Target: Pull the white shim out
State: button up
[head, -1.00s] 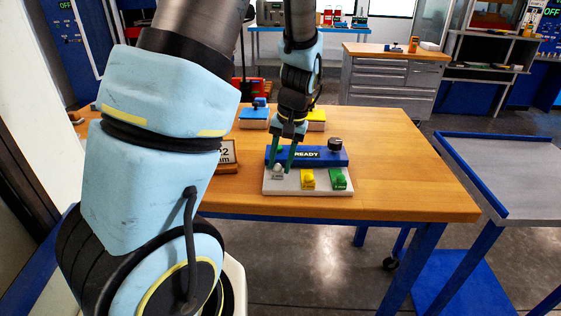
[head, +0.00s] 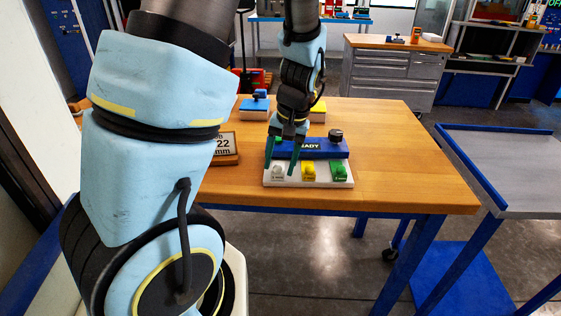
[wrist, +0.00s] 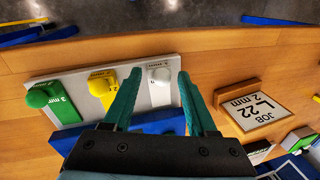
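The white shim, with a round white knob (head: 278,171), sits at the left end of a row in a pale fixture plate (head: 308,184). In the wrist view its knob (wrist: 161,75) shows between my fingertips, with clear gaps on both sides. My gripper (head: 280,173) is open, pointing down over the shim; it also shows in the wrist view (wrist: 159,73) with its green fingers apart and empty. The fingertips' exact height relative to the knob cannot be told.
A yellow shim (head: 308,172) and a green shim (head: 339,173) sit beside it. Behind is a blue block (head: 318,147) marked READY with a black knob (head: 335,135). The table's right side (head: 410,170) is clear.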

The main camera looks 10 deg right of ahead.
aim_at(288, 180)
jog(key=shift+d+r, duration=0.1)
notch_tip(288, 180, up, 10)
jog(key=d+b, duration=0.1)
jog(key=shift+s+d+r, duration=0.25)
jog(key=shift+s+d, duration=0.05)
jog(key=shift+d, duration=0.1)
jog(key=s+a+f+n+h, duration=0.1)
jog(key=a+f, duration=0.1)
jog(key=a, duration=0.5)
jog(key=s+a+f+n+t+h, duration=0.1)
jog(key=s+a+f, duration=0.1)
jog(key=a, duration=0.6)
jog(key=shift+s+f, duration=0.25)
jog(key=shift+f, duration=0.45)
dwell(0.9)
